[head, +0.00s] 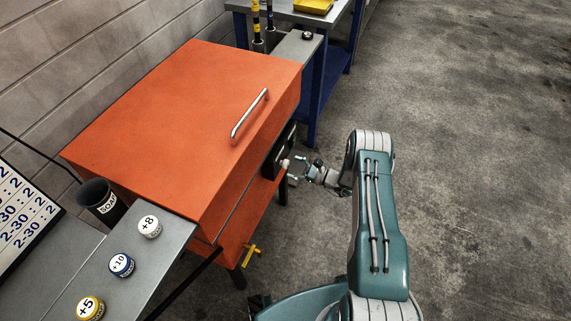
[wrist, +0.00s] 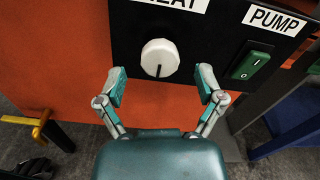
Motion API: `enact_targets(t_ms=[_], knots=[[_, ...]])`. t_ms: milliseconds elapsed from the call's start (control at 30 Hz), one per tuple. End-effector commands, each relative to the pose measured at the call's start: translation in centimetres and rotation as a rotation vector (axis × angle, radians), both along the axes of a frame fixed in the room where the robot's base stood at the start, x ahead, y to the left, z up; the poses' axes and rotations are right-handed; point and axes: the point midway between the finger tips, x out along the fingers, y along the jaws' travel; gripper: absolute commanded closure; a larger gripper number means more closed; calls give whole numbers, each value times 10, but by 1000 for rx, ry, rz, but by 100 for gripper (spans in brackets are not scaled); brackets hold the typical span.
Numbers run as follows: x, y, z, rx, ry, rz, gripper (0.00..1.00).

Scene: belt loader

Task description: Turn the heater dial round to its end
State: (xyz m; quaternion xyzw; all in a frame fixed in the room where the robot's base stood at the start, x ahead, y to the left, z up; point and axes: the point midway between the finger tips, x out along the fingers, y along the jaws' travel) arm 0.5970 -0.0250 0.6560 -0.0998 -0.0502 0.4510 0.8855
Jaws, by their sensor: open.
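The heater dial (wrist: 160,58) is a white round knob with a dark pointer mark toward its lower edge. It sits on a black panel (wrist: 205,50) under a partly cut-off label ending in "EAT". In the head view the dial (head: 285,163) shows small on the side of the orange machine. My gripper (wrist: 161,88) is open, with one finger to the lower left and one to the lower right of the dial. The fingers look apart from the dial, and nothing is between them. In the head view my gripper (head: 295,166) is close to the panel.
A green PUMP switch (wrist: 251,62) is right of the dial. The orange machine (head: 190,120) has a metal handle (head: 249,114) on top. A yellow lever (head: 250,255) is low at its front. A blue bench (head: 328,75) stands behind. The floor at right is clear.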

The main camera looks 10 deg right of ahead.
Motion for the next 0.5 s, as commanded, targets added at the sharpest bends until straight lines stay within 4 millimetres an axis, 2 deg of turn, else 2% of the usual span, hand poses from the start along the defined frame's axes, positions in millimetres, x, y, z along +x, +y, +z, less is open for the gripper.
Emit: enact_targets(t_ms=[33,200,500], knots=[[4,8,0,-1,-1,4,13],[16,22,0,0,-1,1,13],[19,27,0,0,0,0,13]])
